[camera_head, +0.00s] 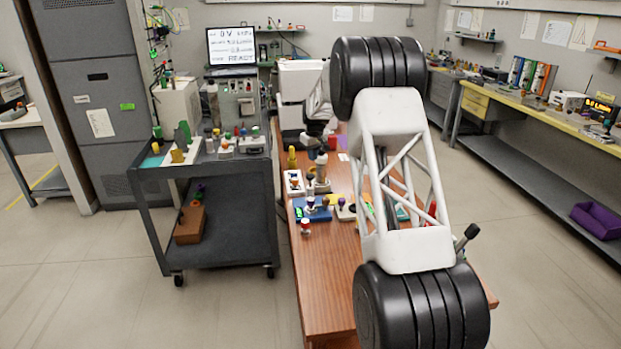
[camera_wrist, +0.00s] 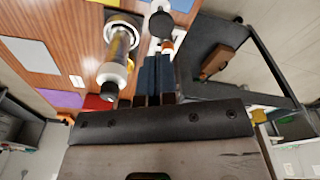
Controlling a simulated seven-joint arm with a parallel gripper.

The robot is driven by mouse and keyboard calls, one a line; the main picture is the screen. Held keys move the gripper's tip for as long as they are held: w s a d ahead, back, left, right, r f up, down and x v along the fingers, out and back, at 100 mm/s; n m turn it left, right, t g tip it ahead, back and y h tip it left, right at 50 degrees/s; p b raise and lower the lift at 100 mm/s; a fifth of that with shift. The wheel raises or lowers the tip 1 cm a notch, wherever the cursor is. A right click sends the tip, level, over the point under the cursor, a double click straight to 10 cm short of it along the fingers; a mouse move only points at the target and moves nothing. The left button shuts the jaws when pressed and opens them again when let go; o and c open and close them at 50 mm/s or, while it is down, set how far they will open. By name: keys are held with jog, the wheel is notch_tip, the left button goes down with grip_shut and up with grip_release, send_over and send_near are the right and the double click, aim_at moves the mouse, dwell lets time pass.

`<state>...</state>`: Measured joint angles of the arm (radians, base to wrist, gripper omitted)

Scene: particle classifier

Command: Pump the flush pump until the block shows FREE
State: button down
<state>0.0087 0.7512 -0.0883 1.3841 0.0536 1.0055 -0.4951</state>
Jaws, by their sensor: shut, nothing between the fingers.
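In the wrist view my gripper (camera_wrist: 156,76) points at the wooden bench with its dark fingers together and nothing between them. Left of the fingers stands an upright device with a brass-coloured cylinder, white collars and a black end knob (camera_wrist: 109,91); it looks like the flush pump, but I cannot be sure. The fingers appear beside it, apart from the knob. In the head view my arm covers part of the bench, and I cannot clearly separate gripper and pump there. I cannot make out a block reading FREE.
The wooden bench (camera_head: 323,290) carries several small devices, including a blue-based one (camera_head: 312,213) and a small red-and-white piece (camera_head: 305,227). A dark cart (camera_head: 215,245) stands left, with a brown box (camera_head: 189,224) on its lower shelf. A screen (camera_head: 232,48) stands behind.

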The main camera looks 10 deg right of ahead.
aim_at(312, 176)
dwell(0.4)
jog(key=shift+w+a+f, duration=0.1)
jog(key=shift+w+f, duration=0.05)
jog(key=shift+f, duration=1.6)
jog(key=shift+w+a+f, duration=0.1)
jog(key=shift+w+f, duration=0.05)
jog(key=shift+f, duration=1.55)
jog(key=shift+f, duration=1.8)
